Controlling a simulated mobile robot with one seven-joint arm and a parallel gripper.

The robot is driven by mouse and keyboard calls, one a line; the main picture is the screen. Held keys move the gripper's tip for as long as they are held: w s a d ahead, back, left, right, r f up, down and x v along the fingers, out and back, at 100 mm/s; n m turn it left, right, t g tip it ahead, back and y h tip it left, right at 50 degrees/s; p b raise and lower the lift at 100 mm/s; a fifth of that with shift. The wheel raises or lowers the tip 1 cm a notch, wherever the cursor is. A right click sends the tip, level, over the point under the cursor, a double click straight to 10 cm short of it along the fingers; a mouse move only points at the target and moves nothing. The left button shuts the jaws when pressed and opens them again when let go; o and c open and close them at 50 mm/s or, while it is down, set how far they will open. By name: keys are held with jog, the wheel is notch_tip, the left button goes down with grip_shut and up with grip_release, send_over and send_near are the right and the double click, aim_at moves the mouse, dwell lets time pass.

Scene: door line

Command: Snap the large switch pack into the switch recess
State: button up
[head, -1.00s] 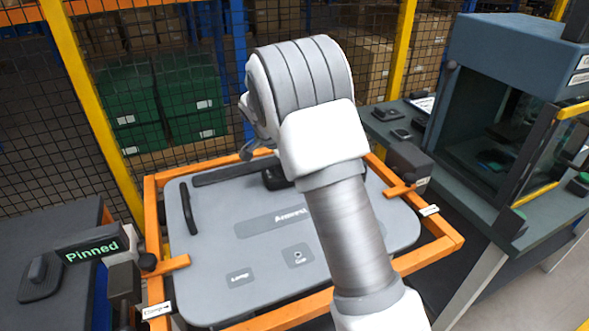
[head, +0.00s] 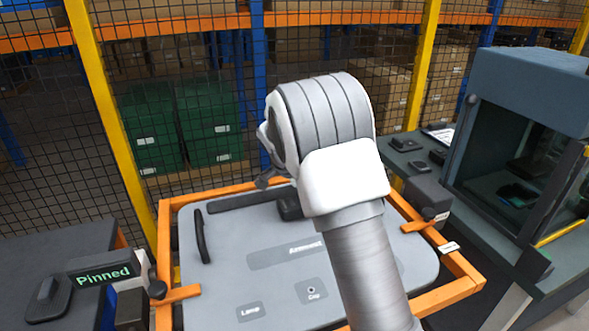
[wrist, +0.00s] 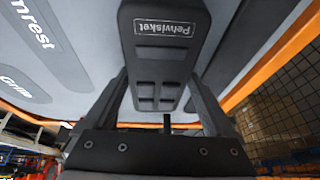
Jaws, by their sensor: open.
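A dark switch pack (wrist: 160,60) with a framed, upside-down label and several rounded pads fills the middle of the wrist view. My gripper (wrist: 160,88) is open, with one finger on each side of it; whether they touch it I cannot tell. In the head view a black block (head: 288,206), probably the same pack, stands at the far edge of the grey door panel (head: 225,260), partly behind my arm. My gripper is mostly hidden there. The switch recess cannot be made out, and whether the pack sits in it is unclear.
An orange frame (head: 164,250) with clamps holds the panel, which bears a black handle (head: 202,237). A "Pinned" display (head: 103,274) stands at left. A blue-grey cabinet (head: 530,130) on a bench is at right. Mesh fencing (head: 330,40) closes the back.

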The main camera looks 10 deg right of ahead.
jog(key=p+v, duration=0.1)
jog(key=v, duration=1.6)
jog(key=shift+r+p, duration=0.25)
jog(key=shift+p, duration=0.15)
jog(key=shift+c, duration=0.2)
